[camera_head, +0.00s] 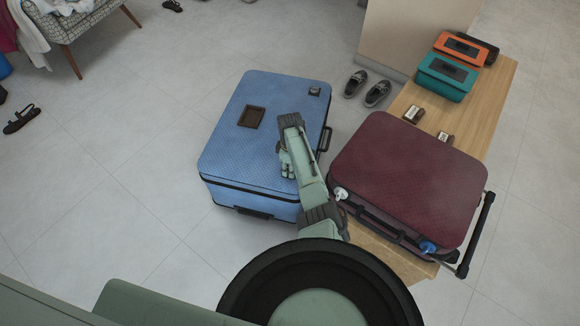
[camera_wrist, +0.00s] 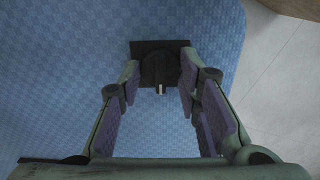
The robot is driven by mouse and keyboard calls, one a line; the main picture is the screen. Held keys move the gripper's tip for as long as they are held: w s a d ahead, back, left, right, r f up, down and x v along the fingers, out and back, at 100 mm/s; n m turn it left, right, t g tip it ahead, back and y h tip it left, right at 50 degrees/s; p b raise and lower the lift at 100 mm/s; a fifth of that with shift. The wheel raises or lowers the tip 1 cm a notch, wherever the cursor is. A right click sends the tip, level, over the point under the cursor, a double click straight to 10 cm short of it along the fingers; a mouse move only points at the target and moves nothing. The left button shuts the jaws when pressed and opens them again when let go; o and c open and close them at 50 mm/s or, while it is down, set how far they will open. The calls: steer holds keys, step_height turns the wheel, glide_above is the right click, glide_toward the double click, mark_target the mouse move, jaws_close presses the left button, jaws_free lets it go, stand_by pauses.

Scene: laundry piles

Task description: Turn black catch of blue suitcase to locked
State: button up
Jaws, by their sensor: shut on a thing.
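The blue suitcase (camera_head: 235,160) lies flat on the floor, left of the wooden bench. Its patterned top also fills much of the wrist view (camera_wrist: 60,70). The black catch (camera_wrist: 160,47) shows in the wrist view as a dark plate with a round turning piece. A short pale mark on it points toward the bottom of that view. My gripper (camera_wrist: 159,82) has its two fingers on either side of the turning piece, shut on it. In the head view my gripper (camera_head: 287,168) is over the right part of the suitcase top, and the catch is hidden there.
A maroon suitcase (camera_head: 410,165) lies close on the right on the wooden bench (camera_head: 495,110). The blue suitcase also has a brown framed patch (camera_head: 252,117) and a small dark fitting (camera_head: 314,91). Shoes (camera_head: 377,93) lie behind.

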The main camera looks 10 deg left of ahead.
steer(key=c, duration=0.3)
steer(key=shift+s+m, duration=0.1)
steer(key=shift+m, duration=0.3)
steer(key=m, duration=0.3)
steer(key=m+p, duration=0.1)
steer(key=m, duration=0.3)
steer(key=shift+m, duration=0.3)
steer(key=m, duration=0.9)
steer(key=shift+m, duration=0.4)
